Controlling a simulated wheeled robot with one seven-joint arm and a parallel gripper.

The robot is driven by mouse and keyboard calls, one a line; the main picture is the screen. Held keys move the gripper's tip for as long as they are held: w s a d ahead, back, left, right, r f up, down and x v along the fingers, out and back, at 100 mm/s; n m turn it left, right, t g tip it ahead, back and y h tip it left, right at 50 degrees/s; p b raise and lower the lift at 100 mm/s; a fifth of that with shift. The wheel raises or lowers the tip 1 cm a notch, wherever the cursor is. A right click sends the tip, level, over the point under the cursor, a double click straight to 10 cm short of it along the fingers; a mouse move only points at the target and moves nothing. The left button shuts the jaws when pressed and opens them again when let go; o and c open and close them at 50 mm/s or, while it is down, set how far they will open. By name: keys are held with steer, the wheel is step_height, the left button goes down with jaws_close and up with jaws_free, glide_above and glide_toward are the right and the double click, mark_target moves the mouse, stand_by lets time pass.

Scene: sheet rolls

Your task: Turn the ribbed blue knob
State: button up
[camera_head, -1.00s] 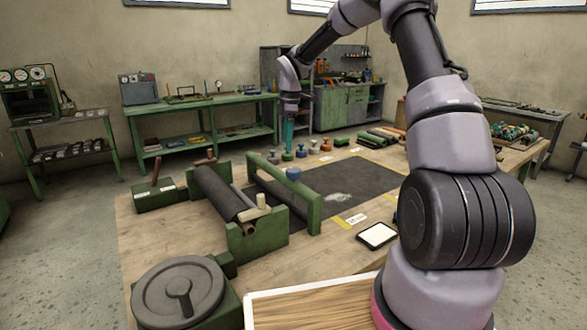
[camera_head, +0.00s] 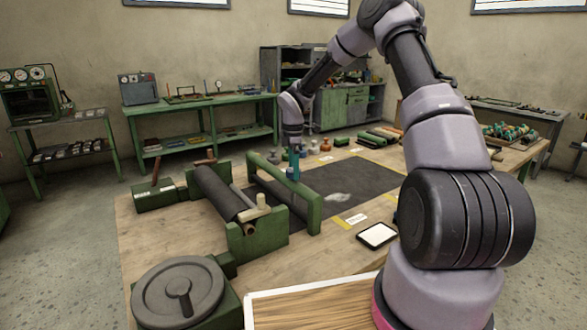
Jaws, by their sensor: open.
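The blue knob (camera_head: 292,175) sits on top of the green guide frame (camera_head: 313,213) on the wooden workbench. It is small here and mostly covered by my gripper, so its ribs cannot be made out. My gripper (camera_head: 294,171) points straight down with its teal fingers over the knob. It is open. I cannot tell whether the fingers are around the knob or just above it.
A dark roller (camera_head: 220,193) on green supports stands left of the frame. A dark sheet (camera_head: 352,188) lies flat to the right. Small weights and bottles (camera_head: 325,146) stand behind. A grey handwheel (camera_head: 179,291) is at the front left.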

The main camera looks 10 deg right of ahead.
steer(key=c, duration=1.4)
steer(key=m, duration=0.5)
steer(key=shift+m, duration=0.4)
steer(key=m, duration=1)
steer(key=shift+m, duration=0.4)
steer(key=m, duration=0.5)
steer(key=shift+m, duration=0.3)
